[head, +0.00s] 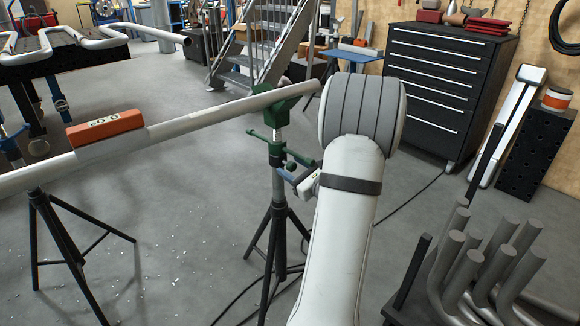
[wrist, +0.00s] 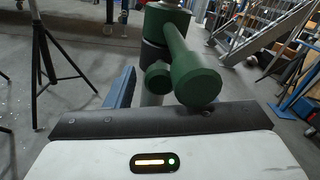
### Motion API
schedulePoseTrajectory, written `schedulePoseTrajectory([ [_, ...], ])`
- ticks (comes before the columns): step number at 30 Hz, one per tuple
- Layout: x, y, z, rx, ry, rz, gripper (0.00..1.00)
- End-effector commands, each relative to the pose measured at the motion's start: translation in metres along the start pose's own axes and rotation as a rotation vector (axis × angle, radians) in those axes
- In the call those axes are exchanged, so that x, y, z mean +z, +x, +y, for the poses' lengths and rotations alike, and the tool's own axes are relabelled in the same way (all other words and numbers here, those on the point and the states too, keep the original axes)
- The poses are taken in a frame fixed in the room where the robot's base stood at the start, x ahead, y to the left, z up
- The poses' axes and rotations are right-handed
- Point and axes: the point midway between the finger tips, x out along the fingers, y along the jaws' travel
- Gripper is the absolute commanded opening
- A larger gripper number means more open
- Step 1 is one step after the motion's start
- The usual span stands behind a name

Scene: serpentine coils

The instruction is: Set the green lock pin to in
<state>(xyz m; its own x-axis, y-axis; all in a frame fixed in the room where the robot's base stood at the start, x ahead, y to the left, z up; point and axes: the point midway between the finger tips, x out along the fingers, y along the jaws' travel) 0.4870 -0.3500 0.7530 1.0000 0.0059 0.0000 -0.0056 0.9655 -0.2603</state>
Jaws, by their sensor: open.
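The green stand head (head: 278,136) has a green bar handle and a small round green knob (head: 291,166) below it. I cannot tell for certain which green part is the lock pin. In the wrist view, a thick green bar (wrist: 190,65) points toward the camera, with a smaller round green knob (wrist: 158,77) at its lower left. My gripper (head: 289,174) is open beside the stand post, just below the small knob and partly hidden by my arm. One blue-grey finger (wrist: 122,90) shows left of the knob; contact cannot be told.
A long grey pipe (head: 200,121) rests across the stand head, with an orange level (head: 104,129) on it. Black tripod legs (head: 270,240) spread below. Bent grey pipes (head: 480,260) stand in a rack at lower right. A dark drawer cabinet (head: 440,85) stands behind.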

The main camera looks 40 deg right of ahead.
Motion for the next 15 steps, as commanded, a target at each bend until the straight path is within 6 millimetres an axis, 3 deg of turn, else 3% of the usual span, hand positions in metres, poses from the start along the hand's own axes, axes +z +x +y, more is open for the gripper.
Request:
schedulePoseTrajectory([
  [9,0.001,-0.054,-0.002,-0.004,0.001,0.001,0.49],
  [15,0.001,-0.066,-0.001,-0.002,0.001,0.000,0.49],
])
